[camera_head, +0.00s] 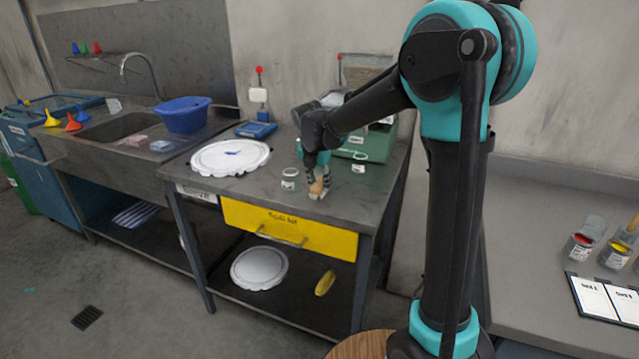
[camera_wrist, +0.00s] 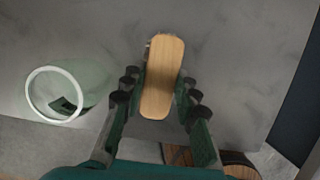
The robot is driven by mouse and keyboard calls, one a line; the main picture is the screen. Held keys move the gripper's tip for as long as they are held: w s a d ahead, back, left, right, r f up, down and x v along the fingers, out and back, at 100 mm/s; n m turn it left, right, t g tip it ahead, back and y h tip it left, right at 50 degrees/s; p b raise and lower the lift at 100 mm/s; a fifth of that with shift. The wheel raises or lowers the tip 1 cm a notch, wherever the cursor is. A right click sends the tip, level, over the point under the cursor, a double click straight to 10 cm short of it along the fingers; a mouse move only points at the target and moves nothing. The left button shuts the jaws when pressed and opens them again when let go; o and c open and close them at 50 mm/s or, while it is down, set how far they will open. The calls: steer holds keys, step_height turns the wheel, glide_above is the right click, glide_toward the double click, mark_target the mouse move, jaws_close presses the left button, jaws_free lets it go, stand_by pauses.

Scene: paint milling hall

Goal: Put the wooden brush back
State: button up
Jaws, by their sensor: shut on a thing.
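The wooden brush (camera_wrist: 163,80) shows in the wrist view as a pale wooden block with rounded ends, between my two fingers. My gripper (camera_wrist: 160,95) is shut on it. In the head view the brush (camera_head: 317,189) is at the grey table's front edge, below my gripper (camera_head: 318,176). Some bristles show at its upper left edge in the wrist view. I cannot tell whether the brush touches the table top. The yellow drawer (camera_head: 290,229) under the table is shut.
A clear glass jar (camera_wrist: 68,92) stands close left of my gripper, also in the head view (camera_head: 289,179). Another small jar (camera_head: 359,163) stands to the right. A white round lid (camera_head: 230,157), a blue scale (camera_head: 256,130) and a green case (camera_head: 370,143) are on the table.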

steer(key=o, duration=1.1)
steer(key=shift+f, duration=0.1)
steer(key=v, duration=1.2)
